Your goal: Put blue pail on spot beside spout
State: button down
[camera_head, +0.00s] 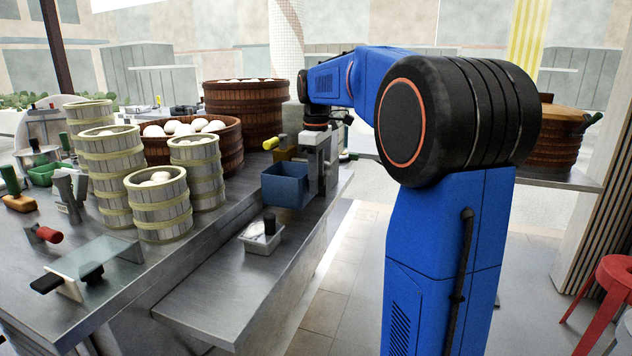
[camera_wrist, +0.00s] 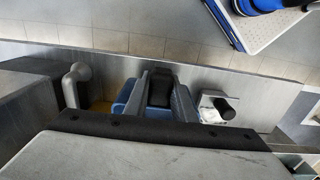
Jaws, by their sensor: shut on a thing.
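The blue pail (camera_head: 286,187) is a square-sided blue bucket at the right end of the steel counter. My gripper (camera_head: 318,178) points down at its right side and is shut on it. In the wrist view the gripper (camera_wrist: 160,95) has its fingers close together, with a dark part between them, and blue pail sides (camera_wrist: 122,98) show around them. Whether the pail's base touches the counter is hard to tell. A bent grey pipe, perhaps the spout (camera_wrist: 72,84), stands left of the pail in the wrist view. I cannot make out a marked spot.
A small pale tray with a black-knobbed item (camera_head: 262,237) sits on the lower steel shelf (camera_head: 215,300), near the pail. Bamboo steamer stacks (camera_head: 160,205) and wooden tubs of buns (camera_head: 245,110) crowd the counter to the left. A red stool (camera_head: 610,285) stands at the right.

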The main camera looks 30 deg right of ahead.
jog(key=shift+w, duration=0.4)
jog(key=shift+s+f, duration=0.1)
jog(key=shift+f, duration=2.85)
jog(key=shift+f, duration=0.45)
jog(key=c, duration=1.4)
grip_release()
notch_tip(320, 180, up, 17)
jog(key=shift+r, duration=0.15)
